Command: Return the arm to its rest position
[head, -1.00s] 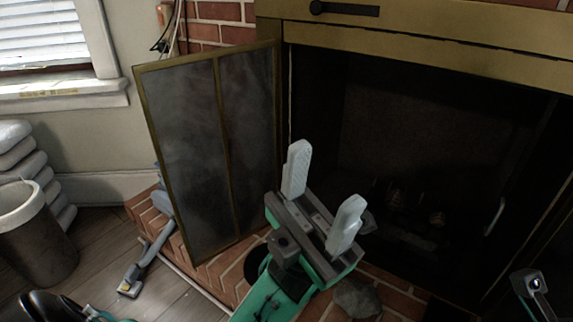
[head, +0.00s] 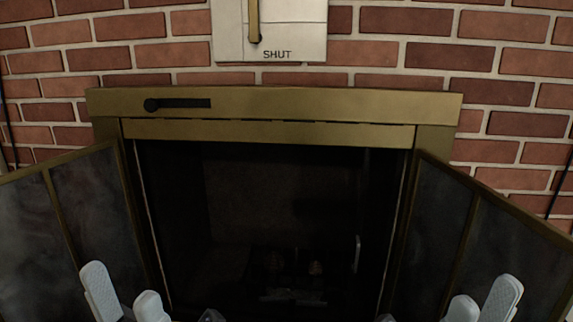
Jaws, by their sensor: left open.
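My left gripper (head: 123,292) shows at the lower left edge of the head view, with two pale grey fingers apart and nothing between them. It is in front of the left glass door. My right gripper (head: 483,300) shows at the lower right in a near mirror-image pose, its fingers also apart and empty. It is in front of the right glass door. The arms behind both grippers are mostly below the picture.
The brass-framed fireplace (head: 275,104) has a dark opening (head: 270,205). Its left door (head: 95,205) and right door (head: 435,220) are swung open. A plate marked SHUT (head: 300,30) is on the brick wall above. The space between my grippers looks clear.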

